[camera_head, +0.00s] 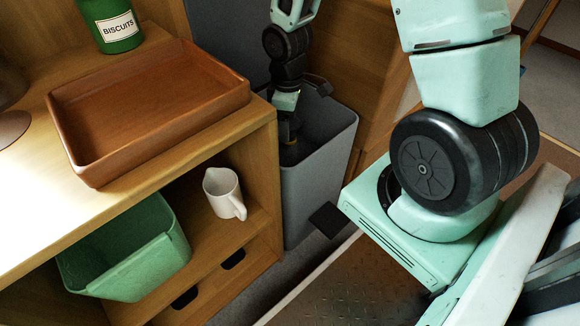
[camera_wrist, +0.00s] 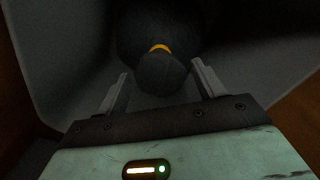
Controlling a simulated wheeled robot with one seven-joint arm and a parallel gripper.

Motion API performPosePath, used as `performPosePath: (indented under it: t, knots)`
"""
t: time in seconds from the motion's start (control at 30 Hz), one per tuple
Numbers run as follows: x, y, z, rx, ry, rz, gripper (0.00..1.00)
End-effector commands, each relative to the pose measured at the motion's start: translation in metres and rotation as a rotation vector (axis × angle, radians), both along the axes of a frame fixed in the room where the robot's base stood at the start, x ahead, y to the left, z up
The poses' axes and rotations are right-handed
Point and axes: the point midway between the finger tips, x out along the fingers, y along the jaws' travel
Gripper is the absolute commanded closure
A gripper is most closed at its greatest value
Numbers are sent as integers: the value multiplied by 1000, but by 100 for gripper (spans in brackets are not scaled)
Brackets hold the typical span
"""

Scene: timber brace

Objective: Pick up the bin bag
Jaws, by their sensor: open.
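The bin bag (camera_wrist: 160,72) shows in the wrist view as a dark, rounded bag with a yellow-orange tie around its neck. It stands inside a grey bin (camera_head: 320,190), seen in the head view between the counter and a wooden panel. My gripper (camera_wrist: 160,85) is open, with one finger on each side of the bag's gathered top. I cannot tell whether either finger touches it. In the head view my arm reaches down into the bin, and the fingers and most of the bag are hidden there.
A wooden counter (camera_head: 262,135) stands left of the bin and bears a brown tray (camera_head: 150,105) and a green biscuits tin (camera_head: 112,25). A white jug (camera_head: 222,190) and a green tub (camera_head: 135,265) sit on the shelf below. The bin's walls closely surround my gripper.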

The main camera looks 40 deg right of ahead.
Motion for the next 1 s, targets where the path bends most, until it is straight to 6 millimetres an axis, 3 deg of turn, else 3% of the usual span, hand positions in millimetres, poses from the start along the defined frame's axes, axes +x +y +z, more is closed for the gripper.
performPosePath:
  t: [0.17, 0.5, 0.8, 1.0]
  knots:
    - [0, 0, -9, 0, 0, 0, 31]
    - [-3, -1, -51, -1, 1, 1, 31]
    - [-3, -1, -52, -1, -1, 0, 31]
    - [-3, -1, -52, -1, -1, 0, 87]
